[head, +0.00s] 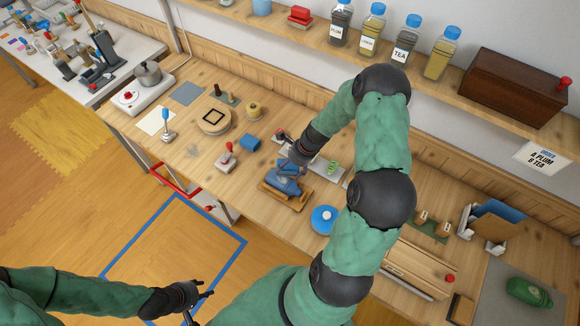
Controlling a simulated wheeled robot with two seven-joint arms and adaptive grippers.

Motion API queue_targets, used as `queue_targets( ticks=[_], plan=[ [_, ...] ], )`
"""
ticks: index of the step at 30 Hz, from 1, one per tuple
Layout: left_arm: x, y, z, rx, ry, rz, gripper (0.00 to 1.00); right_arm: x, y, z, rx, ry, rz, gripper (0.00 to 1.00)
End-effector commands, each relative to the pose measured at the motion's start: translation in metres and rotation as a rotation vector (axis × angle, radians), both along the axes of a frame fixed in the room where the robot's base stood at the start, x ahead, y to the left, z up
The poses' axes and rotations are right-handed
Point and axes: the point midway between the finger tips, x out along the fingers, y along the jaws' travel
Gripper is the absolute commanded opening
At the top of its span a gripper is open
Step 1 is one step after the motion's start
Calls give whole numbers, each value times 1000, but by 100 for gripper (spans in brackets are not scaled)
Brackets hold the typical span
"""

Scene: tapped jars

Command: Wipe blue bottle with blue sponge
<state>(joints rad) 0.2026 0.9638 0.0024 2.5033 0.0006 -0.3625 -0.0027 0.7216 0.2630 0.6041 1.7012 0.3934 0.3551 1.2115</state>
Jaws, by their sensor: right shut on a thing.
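My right gripper (297,160) reaches down over the counter and is shut on a blue thing. Its fingers largely hide what they hold, and I cannot tell for sure whether it is the sponge or the bottle. Just below the fingers, a blue object (285,186), perhaps the blue bottle, rests on a small wooden stand (272,199). My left gripper (201,301) is open and empty, low in the picture over the floor, away from the counter.
A red-handled tool (227,158) and a round wooden board (213,119) stand left of the stand. Jars (405,42) line the shelf above. The counter's front edge is near the stand.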

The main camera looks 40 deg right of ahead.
Motion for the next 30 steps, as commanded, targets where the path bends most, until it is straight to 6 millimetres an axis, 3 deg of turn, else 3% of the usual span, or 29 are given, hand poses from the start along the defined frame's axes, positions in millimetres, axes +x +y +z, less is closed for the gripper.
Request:
queue_targets(
  ticks=[30],
  plan=[
    [0, 0, -6, 0, 0, 0, 40, 0, 0, -9, 0, 0, 0, 48]
  ],
)
